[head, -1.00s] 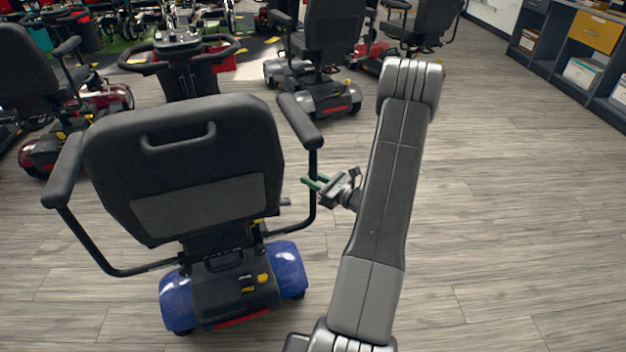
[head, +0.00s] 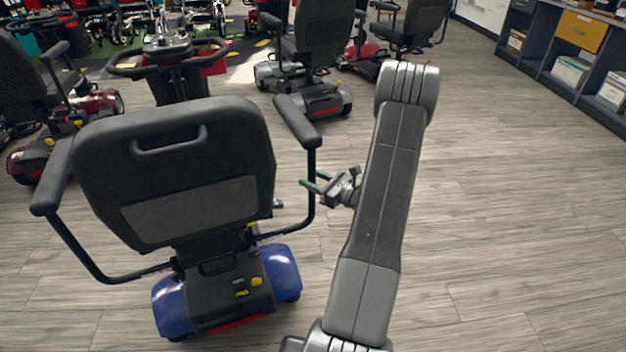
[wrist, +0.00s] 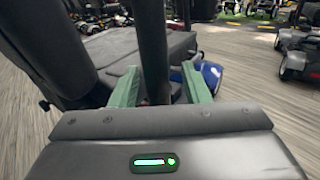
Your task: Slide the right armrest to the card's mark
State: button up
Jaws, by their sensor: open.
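The right armrest (head: 296,120) is a black pad on the right of a blue scooter's seat (head: 180,160), above a bent black tube (head: 311,185). My gripper (head: 306,185) is beside that tube, below the pad, with its green fingertips reaching past it. In the wrist view my gripper (wrist: 160,88) is open, with the dark upright tube (wrist: 152,45) between its two green fingers. I cannot tell whether either finger touches it. The card and its mark are not recognisable in either view.
The scooter's blue rear body (head: 281,272) sits low beneath the seat. Its left armrest (head: 52,178) is on the far side. Other scooters (head: 318,60) stand behind. A shelf unit (head: 570,60) is at the back right. The floor to the right of my arm is clear.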

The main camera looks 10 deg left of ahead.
jog(key=p+v, duration=0.1)
jog(key=v, duration=1.2)
jog(key=shift+s+d, duration=0.2)
jog(key=shift+d, duration=0.15)
jog(key=b+x, duration=0.1)
jog(key=x, duration=1.3)
jog(key=shift+a, duration=0.2)
jog(key=shift+s+a, duration=0.45)
jog(key=shift+a, duration=0.05)
